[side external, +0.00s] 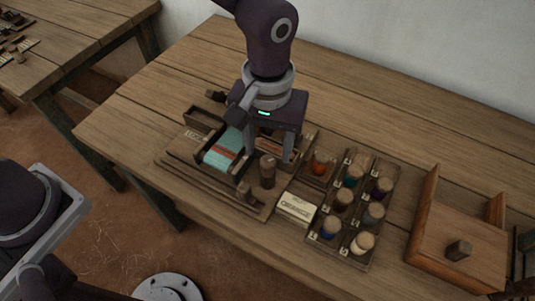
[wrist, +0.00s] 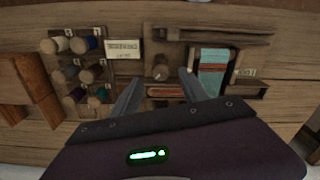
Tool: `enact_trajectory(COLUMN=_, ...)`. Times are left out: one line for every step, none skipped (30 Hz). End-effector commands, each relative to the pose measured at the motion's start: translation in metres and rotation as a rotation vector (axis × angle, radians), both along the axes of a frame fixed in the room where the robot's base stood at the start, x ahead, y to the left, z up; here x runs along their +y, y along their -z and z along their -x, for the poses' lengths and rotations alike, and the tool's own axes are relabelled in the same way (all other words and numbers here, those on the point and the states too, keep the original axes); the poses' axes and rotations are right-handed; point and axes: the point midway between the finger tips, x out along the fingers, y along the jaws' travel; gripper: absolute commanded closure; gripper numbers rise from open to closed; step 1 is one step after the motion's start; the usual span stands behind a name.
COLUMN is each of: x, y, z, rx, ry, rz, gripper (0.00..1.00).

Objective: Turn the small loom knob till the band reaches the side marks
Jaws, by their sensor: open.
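The small loom (side external: 190,167) is a low wooden frame on the table. Its teal band (side external: 220,155) carries an orange-red stripe; the band also shows in the wrist view (wrist: 213,60). A small pale tag (wrist: 246,72) lies beside the band; I cannot make out its marks. A dark, round-topped upright knob (side external: 267,172) stands at the loom's right side; it also shows in the wrist view (wrist: 160,73). My gripper (side external: 269,153) points down, open and empty.
A printed card (side external: 296,207) lies right of the loom. Beyond it is a rack (side external: 342,258) of several coloured thread spools. A wooden box (side external: 450,235) with a knob stands at the far right. The table behind my gripper is clear.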

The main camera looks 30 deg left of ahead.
Motion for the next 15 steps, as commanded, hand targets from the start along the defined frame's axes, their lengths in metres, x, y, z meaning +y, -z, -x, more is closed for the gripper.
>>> enact_trajectory(x=0.001, y=0.010, z=0.001, rx=0.004, ry=0.000, rz=-0.002, gripper=0.49)
enact_trajectory(x=0.001, y=0.016, z=0.000, rx=0.002, ry=0.000, rz=-0.001, gripper=0.49)
enact_trajectory(x=0.001, y=0.022, z=0.000, rx=0.004, ry=0.000, rz=-0.002, gripper=0.49)
enact_trajectory(x=0.001, y=0.026, z=0.000, rx=0.002, ry=0.000, rz=-0.001, gripper=0.49)
enact_trajectory(x=0.001, y=0.030, z=0.000, rx=0.002, ry=0.000, rz=-0.001, gripper=0.49)
enact_trajectory(x=0.001, y=0.034, z=0.000, rx=0.001, ry=0.000, rz=-0.001, gripper=0.49)
enact_trajectory(x=0.001, y=0.036, z=0.000, rx=0.001, ry=0.000, rz=-0.001, gripper=0.49)
enact_trajectory(x=0.001, y=0.037, z=0.000, rx=0.001, ry=0.000, rz=0.000, gripper=0.49)
enact_trajectory(x=0.001, y=0.038, z=0.000, rx=0.000, ry=0.000, rz=0.000, gripper=0.49)
enact_trajectory(x=0.001, y=0.039, z=0.000, rx=0.000, ry=0.001, rz=0.001, gripper=0.49)
enact_trajectory(x=0.001, y=0.039, z=0.000, rx=0.000, ry=0.001, rz=0.001, gripper=0.49)
enact_trajectory(x=0.001, y=0.039, z=0.000, rx=0.000, ry=0.001, rz=0.001, gripper=0.49)
enact_trajectory(x=0.001, y=0.039, z=0.000, rx=0.000, ry=0.001, rz=0.001, gripper=0.49)
enact_trajectory(x=0.001, y=0.039, z=0.000, rx=0.000, ry=0.001, rz=0.001, gripper=0.49)
enact_trajectory(x=0.001, y=0.039, z=0.000, rx=0.000, ry=0.001, rz=0.001, gripper=0.49)
